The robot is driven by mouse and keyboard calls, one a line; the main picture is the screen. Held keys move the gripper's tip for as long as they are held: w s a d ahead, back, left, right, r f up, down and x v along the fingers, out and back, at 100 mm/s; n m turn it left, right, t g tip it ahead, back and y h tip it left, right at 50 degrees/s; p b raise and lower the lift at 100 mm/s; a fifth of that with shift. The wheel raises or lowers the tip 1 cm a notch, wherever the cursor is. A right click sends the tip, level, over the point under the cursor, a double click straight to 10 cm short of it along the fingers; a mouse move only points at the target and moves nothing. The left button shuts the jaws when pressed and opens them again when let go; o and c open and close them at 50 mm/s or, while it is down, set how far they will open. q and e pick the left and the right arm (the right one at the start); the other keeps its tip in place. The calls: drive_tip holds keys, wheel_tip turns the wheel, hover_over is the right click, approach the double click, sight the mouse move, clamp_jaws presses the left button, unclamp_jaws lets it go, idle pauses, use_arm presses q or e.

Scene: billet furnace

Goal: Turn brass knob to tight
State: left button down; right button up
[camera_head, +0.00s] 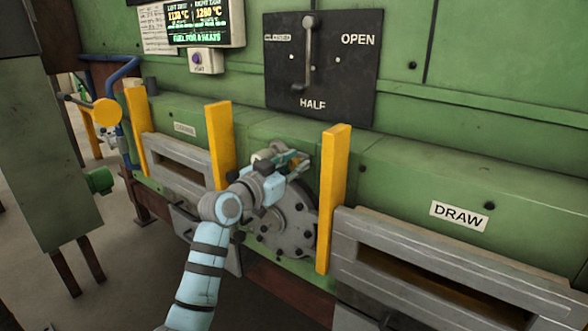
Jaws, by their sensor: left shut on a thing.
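My left arm reaches up from the bottom. My left gripper (295,161) is at the upper part of a round grey bolted cover (291,222) on the green furnace front, between two yellow posts. Its fingers are closed on a small brownish piece there, which fits the brass knob; the fingers hide most of it. I cannot tell how far the knob is turned. My right gripper is not in view.
Yellow posts (333,200) and (221,146) stand close on either side of the cover. A black lever panel (343,80) marked OPEN and HALF is above. A grey slotted door (450,263) lies right, below the DRAW label (459,215).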

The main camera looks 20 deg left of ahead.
use_arm(q)
drive_tip(key=c, duration=1.3)
unclamp_jaws()
drive_tip(key=shift+c, duration=0.2)
drive_tip(key=v, duration=1.2)
